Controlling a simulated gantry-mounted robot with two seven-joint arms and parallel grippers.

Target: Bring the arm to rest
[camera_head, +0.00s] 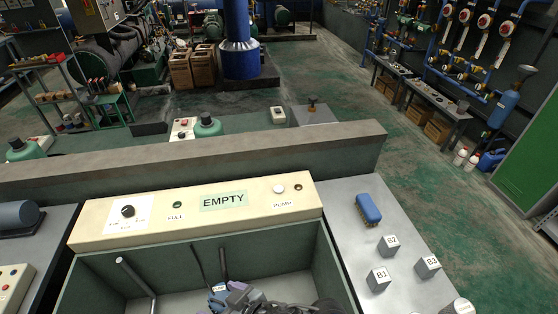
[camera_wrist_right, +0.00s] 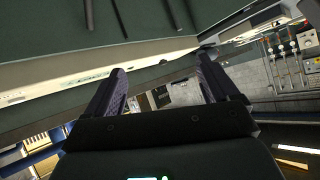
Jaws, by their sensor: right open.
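My right gripper (camera_head: 238,297) shows at the bottom of the head view, over the open grey bin (camera_head: 325,258), with its dark arm to the right of it. In the right wrist view its two purple-grey fingers (camera_wrist_right: 160,78) stand wide apart with nothing between them. A small blue and white item (camera_head: 217,290) shows beside the fingers in the head view; I cannot tell what it is. The cream control panel (camera_head: 150,228) behind the bin carries a dial (camera_head: 128,211), a green FULL light (camera_head: 177,205), an EMPTY display (camera_head: 223,201) and a white PUMP button (camera_head: 279,189). My left gripper is out of view.
Dark rods (camera_head: 136,275) stand in the bin. On the grey side surface to the right are a blue brush-like block (camera_head: 368,208) and cubes B1 (camera_head: 379,280), B2 (camera_head: 388,246) and B3 (camera_head: 428,266). A raised grey ledge (camera_head: 350,139) runs behind the panel.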

